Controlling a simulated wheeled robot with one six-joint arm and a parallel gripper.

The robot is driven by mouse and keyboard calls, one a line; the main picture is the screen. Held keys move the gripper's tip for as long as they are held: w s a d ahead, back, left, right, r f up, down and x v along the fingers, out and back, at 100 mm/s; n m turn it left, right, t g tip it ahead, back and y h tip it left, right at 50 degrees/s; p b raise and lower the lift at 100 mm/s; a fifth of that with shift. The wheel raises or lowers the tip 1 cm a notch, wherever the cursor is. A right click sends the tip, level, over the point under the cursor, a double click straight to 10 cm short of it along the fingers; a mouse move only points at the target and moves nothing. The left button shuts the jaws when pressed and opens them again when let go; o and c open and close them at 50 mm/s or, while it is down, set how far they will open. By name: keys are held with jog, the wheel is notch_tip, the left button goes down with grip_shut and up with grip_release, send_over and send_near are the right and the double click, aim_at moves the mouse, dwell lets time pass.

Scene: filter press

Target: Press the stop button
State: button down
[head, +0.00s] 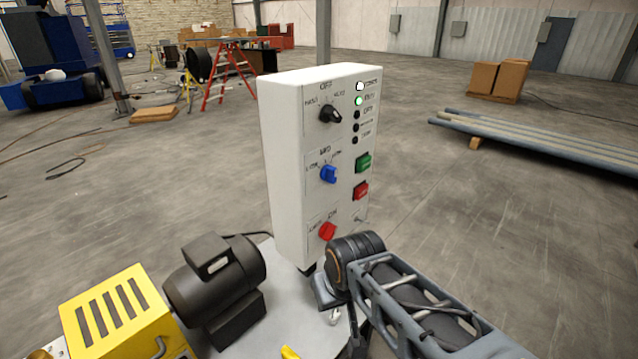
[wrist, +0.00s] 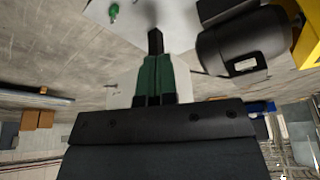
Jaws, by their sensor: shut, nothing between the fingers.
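The white control box (head: 295,170) stands upright on the table and faces me, slightly turned. A red square button (head: 361,191), apparently the stop button, sits on its right side below a green square button (head: 363,163). Labels are too small to read surely. My arm reaches in from the lower right, its wrist low beside the box; my fingers are hidden in the head view. In the wrist view my gripper (wrist: 155,40) is shut and empty, with green fingers and dark tips. No button shows there, and I cannot tell any contact.
The box also carries a black knob (head: 331,114), a blue knob (head: 328,174), a red knob (head: 327,231) and small lamps, one lit green (head: 359,101). A black motor (head: 215,285) and yellow housing (head: 120,320) stand left. Pipes (head: 540,150) lie on the right.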

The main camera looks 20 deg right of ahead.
jog(key=shift+w, duration=0.3)
jog(key=w+d+f+m+t+h+b, duration=0.1)
jog(key=w+d+m+t+h+b, duration=0.5)
jog(key=w+d+t+b, duration=0.95)
jog(key=w+d+n+t+y+b, duration=0.1)
jog(key=w+d+t+b, duration=0.3)
jog(key=d, duration=0.9)
jog(key=y+b, duration=0.1)
jog(key=b, duration=0.2)
jog(key=shift+d+n, duration=0.25)
jog(key=shift+n, duration=0.05)
jog(key=shift+w+a, duration=0.1)
jog(key=shift+w, duration=0.05)
